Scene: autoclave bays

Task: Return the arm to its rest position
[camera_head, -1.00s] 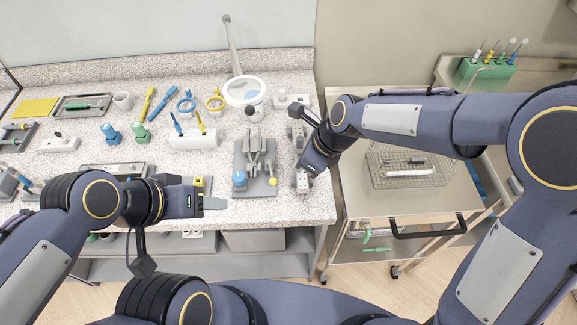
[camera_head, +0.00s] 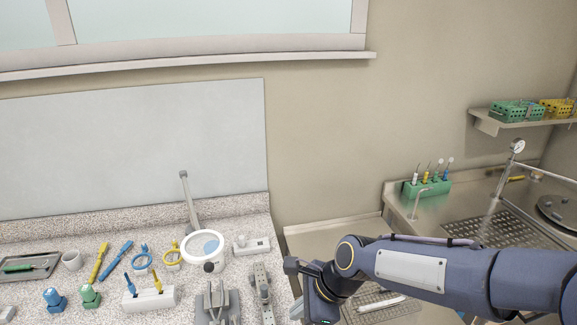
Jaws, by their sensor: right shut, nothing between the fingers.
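My right arm (camera_head: 430,270) comes in from the right edge, bent low across the lower right of the head view. Its gripper (camera_head: 318,305) is at the bottom edge, just right of the speckled counter's (camera_head: 95,250) right end. The gripper is shut and empty, and its fingertips are mostly cut off by the frame. My left arm and gripper are out of view.
A magnifier lamp (camera_head: 206,246), a white holder block (camera_head: 150,298) and a grey clamp fixture (camera_head: 217,305) stand on the counter left of the gripper. A steel sink (camera_head: 480,215) with a green tool rack (camera_head: 427,188) lies behind the arm. A wall shelf (camera_head: 520,122) is at far right.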

